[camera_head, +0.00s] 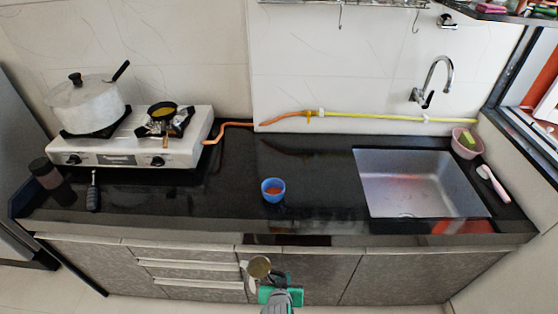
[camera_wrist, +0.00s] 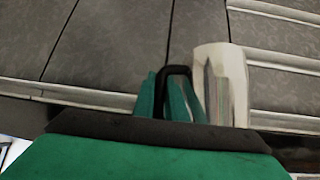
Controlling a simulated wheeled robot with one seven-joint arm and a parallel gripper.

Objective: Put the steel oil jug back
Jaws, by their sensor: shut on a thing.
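The steel oil jug (camera_head: 258,267) is in front of the cabinet fronts, low in the head view. Its round mouth faces up and looks brownish inside; whether that is oil I cannot tell. My gripper (camera_head: 277,281) is just to its right, shut on the jug's black handle. In the wrist view, my gripper's green fingers (camera_wrist: 170,100) are at the dark handle loop, and the pale shiny jug body (camera_wrist: 224,82) stands right beside them. The jug looks roughly upright. Its underside is hidden.
A blue cup (camera_head: 273,190) stands on the black counter (camera_head: 320,180). A dark jar (camera_head: 45,172) is at far left. The sink (camera_head: 415,185) is at right. Mid-counter is mostly clear.

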